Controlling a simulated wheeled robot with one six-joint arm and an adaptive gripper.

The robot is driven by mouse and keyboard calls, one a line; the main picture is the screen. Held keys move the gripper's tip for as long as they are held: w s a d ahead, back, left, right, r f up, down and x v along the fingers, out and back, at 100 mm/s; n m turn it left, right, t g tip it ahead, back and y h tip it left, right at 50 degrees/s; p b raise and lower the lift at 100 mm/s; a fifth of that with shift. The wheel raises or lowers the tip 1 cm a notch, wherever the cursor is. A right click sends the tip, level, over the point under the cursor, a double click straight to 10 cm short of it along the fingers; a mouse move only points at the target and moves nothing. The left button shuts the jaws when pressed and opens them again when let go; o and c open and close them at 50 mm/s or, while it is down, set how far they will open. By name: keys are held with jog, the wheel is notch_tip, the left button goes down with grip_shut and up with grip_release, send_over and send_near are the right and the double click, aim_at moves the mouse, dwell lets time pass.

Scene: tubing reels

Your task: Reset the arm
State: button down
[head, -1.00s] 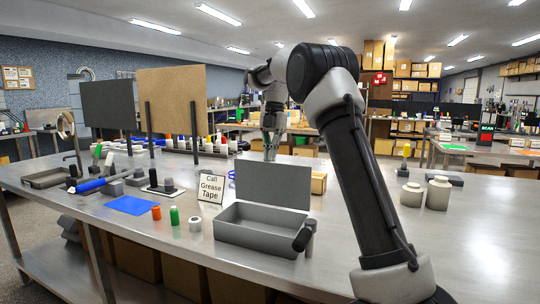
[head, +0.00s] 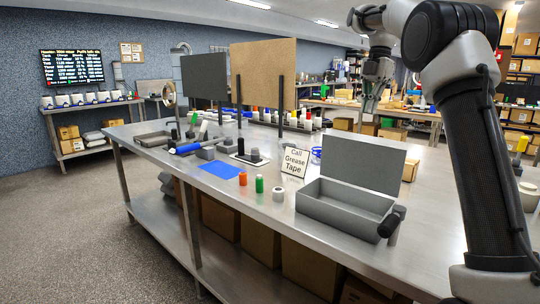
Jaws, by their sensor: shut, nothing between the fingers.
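My arm is raised at the right of the head view, bent at a large dark elbow joint. My gripper (head: 369,108) hangs pointing down at the upper right, beyond the open lid of the grey box. It is shut and empty, and looks clear of the objects on the table. Its fingers are small in the picture.
The steel table (head: 330,240) holds an open grey box (head: 343,205), a sign (head: 295,161), orange (head: 243,178) and green (head: 259,184) bottles, a white roll (head: 278,194) and a blue mat (head: 220,170). Upright panels (head: 264,75) stand behind. Floor (head: 70,230) is open at left.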

jog(key=s+m+t+h, duration=0.1)
jog(key=s+m+t, duration=0.2)
jog(key=s+m, duration=1.35)
jog(key=s+f+m+t, duration=0.1)
jog(key=s+f+m, duration=0.3)
jog(key=s, duration=0.6)
jog(key=s+d+f+m+t, duration=0.1)
jog(key=s+f+m, duration=0.3)
jog(key=s+f, duration=0.5)
jog(key=shift+s+d+f+t+h, duration=0.15)
jog(key=shift+s+t+h, duration=0.2)
jog(key=shift+s, duration=0.45)
